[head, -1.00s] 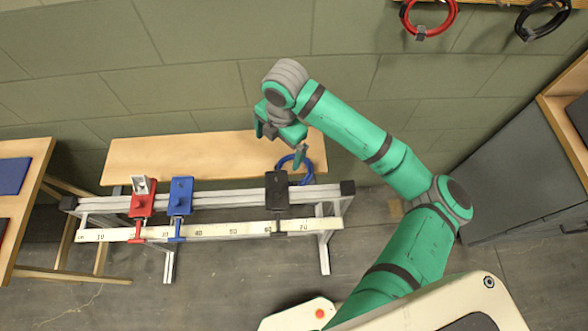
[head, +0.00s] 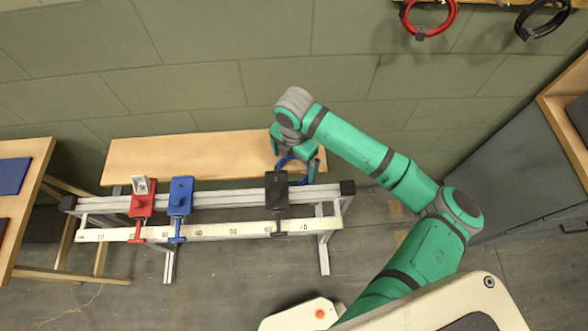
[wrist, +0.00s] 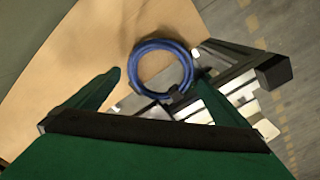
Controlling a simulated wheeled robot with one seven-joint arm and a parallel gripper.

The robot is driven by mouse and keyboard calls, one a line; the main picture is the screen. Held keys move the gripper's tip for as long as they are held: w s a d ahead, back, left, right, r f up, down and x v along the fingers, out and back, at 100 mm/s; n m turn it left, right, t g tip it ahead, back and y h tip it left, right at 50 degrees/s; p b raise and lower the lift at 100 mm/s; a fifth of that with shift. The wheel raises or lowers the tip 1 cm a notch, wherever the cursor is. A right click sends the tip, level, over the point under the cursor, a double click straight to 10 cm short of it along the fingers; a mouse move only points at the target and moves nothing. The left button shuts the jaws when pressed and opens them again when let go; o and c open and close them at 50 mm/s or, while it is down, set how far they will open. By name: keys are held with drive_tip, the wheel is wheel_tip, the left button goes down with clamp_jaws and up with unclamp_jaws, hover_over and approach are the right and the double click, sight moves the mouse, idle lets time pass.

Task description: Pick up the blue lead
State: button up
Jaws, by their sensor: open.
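The blue lead (wrist: 137,62) is a coiled ring in the wrist view, lying at the right end of the wooden shelf beside the metal rail. In the head view the blue lead (head: 284,161) is partly hidden by my gripper (head: 297,166). In the wrist view my gripper (wrist: 157,78) is open, one finger to the left of the coil and the other at its right, close to the rail. The coil appears between and just beyond the fingertips. I cannot tell whether a finger touches it.
The metal rail (head: 230,198) with a ruler carries a red carriage (head: 142,204), a blue carriage (head: 180,197) and a black carriage (head: 277,190) near the gripper. The wooden shelf (head: 190,155) is otherwise clear. Red (head: 457,14) and black (head: 519,28) leads hang at the upper right.

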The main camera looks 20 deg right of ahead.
wheel_tip(320, 180, down, 3)
drive_tip(key=shift+r, duration=0.2)
drive_tip(key=c, duration=0.8)
